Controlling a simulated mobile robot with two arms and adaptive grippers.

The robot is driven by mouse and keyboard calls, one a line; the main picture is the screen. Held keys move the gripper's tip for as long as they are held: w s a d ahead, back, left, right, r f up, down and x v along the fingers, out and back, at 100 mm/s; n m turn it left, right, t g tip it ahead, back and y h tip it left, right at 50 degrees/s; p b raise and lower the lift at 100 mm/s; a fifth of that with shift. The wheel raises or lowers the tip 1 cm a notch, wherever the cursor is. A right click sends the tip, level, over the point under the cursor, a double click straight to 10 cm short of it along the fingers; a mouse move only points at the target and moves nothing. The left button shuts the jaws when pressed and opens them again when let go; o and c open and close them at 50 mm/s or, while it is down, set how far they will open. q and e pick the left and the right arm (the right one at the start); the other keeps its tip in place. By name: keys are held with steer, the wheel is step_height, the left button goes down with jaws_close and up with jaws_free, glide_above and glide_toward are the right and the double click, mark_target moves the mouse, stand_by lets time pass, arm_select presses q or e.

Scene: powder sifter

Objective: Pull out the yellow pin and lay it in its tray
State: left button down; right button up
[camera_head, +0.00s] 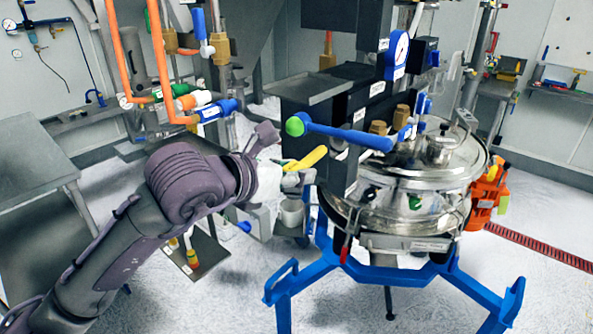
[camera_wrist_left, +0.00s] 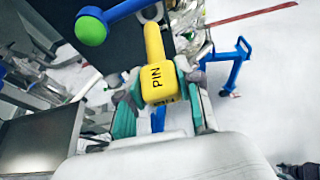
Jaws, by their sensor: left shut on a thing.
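The yellow pin (camera_head: 308,159) shows beside the sifter, below the blue lever with the green knob. In the left wrist view the pin (camera_wrist_left: 158,82), lettered PIN, sits between the fingers of my left gripper (camera_wrist_left: 160,98), its narrow end pointing away. My left gripper (camera_head: 287,180) is shut on it. Whether its far end is still in a hole cannot be told. A grey flat tray (camera_head: 310,89) juts from the black housing; whether it is the pin's tray I cannot tell. My right gripper is not in view.
The blue lever (camera_head: 345,134) passes just above the pin. The steel sifter vessel (camera_head: 425,185) stands right of it on a blue frame (camera_head: 385,275). A low plate (camera_head: 200,262) with coloured parts is below my left arm. A grey table (camera_head: 35,150) stands at left.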

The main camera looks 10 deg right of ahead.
arm_select(q)
steer(key=shift+s+a, duration=0.1)
steer(key=shift+a, duration=0.05)
stand_by(0.3)
steer(key=shift+s+a+b, duration=0.8)
steer(key=shift+s+a, duration=0.15)
steer(key=shift+a, duration=0.25)
steer(key=shift+s+a+b, duration=0.8)
steer(key=shift+s+a, duration=0.1)
steer(key=shift+a, duration=0.25)
